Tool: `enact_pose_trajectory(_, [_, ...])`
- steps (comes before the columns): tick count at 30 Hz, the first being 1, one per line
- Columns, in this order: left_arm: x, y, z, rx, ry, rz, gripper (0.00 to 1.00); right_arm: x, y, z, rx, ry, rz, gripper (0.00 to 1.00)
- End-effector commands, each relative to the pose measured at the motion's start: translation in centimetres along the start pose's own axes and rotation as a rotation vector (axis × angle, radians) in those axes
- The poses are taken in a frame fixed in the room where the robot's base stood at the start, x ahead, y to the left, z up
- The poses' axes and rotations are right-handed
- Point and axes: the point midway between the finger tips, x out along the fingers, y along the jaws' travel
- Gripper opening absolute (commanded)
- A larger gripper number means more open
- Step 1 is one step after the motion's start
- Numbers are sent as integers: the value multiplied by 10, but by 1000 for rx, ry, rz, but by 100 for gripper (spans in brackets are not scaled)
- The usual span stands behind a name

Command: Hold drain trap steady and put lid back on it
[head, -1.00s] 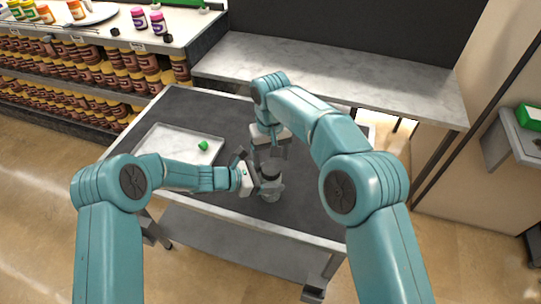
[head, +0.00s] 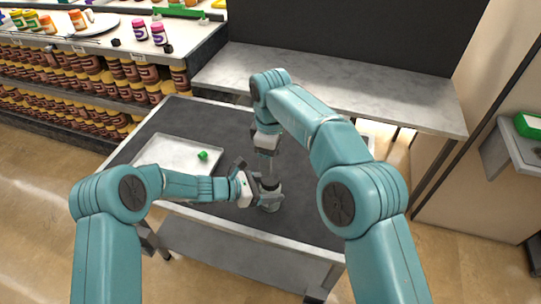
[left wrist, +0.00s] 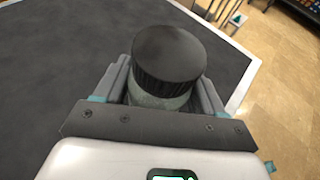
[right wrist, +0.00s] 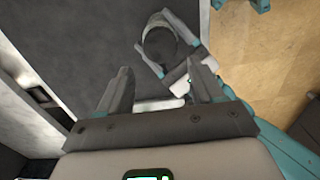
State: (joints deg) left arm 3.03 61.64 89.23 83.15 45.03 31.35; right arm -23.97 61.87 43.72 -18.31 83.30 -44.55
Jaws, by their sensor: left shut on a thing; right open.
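The drain trap (head: 271,206) stands upright near the front edge of the dark cart top, with a greyish body. The black ribbed lid (left wrist: 169,55) sits on top of the trap body (left wrist: 157,100) in the left wrist view and looks about level. My left gripper (head: 262,195) is shut around the body, one finger on each side, below the lid. My right gripper (right wrist: 160,85) is open and empty, apart from the trap. In the right wrist view the lid (right wrist: 160,44) lies beyond its fingertips. In the head view my right gripper (head: 266,157) is behind and above the trap.
A pale tray (head: 150,153) with a small green piece (head: 203,155) lies on the cart's left side. A grey counter (head: 330,85) stands behind the cart, and stocked shelves (head: 70,75) stand at the left. The cart top (head: 225,125) between tray and counter is clear.

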Motion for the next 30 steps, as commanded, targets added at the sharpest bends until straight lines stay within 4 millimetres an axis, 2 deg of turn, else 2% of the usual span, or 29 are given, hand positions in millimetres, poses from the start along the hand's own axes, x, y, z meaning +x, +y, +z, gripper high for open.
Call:
enact_pose_trajectory(5, [0,0,0,1,-1,0,0,8,0,0,1,-2,-2,66])
enact_pose_trajectory(18, [0,0,1,1,-1,0,0,71,0,1,2,-2,-1,66])
enact_pose_trajectory(23, [0,0,1,1,-1,0,0,80,0,1,2,-1,-1,66])
enact_pose_trajectory(30, [0,0,1,1,-1,0,0,81,0,0,2,0,0,66])
